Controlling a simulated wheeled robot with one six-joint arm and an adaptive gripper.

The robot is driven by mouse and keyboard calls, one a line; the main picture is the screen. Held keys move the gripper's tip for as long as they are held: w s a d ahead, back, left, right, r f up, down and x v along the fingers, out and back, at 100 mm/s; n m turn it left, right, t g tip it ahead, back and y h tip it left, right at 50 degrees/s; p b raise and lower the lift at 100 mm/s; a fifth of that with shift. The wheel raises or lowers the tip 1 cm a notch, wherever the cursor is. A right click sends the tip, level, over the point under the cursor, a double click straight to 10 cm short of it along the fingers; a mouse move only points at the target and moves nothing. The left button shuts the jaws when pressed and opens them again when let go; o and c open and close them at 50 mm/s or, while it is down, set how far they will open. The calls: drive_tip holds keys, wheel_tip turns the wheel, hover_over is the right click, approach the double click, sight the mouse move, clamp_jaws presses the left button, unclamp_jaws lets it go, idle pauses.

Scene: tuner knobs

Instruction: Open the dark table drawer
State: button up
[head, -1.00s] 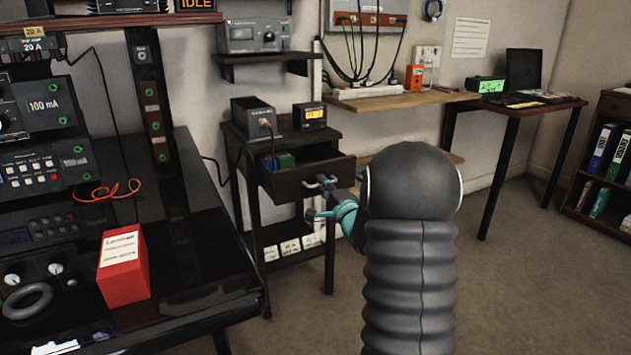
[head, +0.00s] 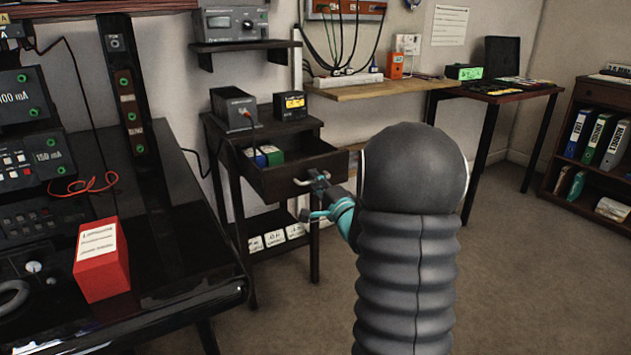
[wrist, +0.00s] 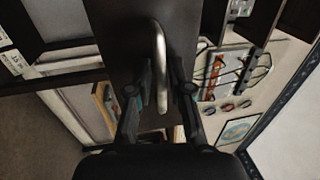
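The dark drawer (head: 284,181) of the small dark table (head: 213,125) is pulled partly out, and its inside shows. Its metal handle (head: 304,182) is on the front, and in the wrist view the handle (wrist: 161,66) stands between my fingers. My gripper (head: 317,190) is at the drawer front with its fingers on either side of the handle. In the wrist view my gripper (wrist: 164,88) looks closed in around it, though the exact contact is hard to see. Part of the handle is hidden behind a finger in the head view.
Blue and green boxes (head: 264,155) lie in the drawer. A dark power supply (head: 236,110) and a yellow-lit meter (head: 291,106) stand on the table top. A black bench with a red box (head: 102,262) is at the left. The floor (head: 530,270) at the right is clear.

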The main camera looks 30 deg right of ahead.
drive_tip(key=s+f, duration=0.2)
drive_tip(key=s, duration=0.9)
drive_tip(key=shift+s+d, duration=0.2)
drive_tip(key=shift+s, duration=0.2)
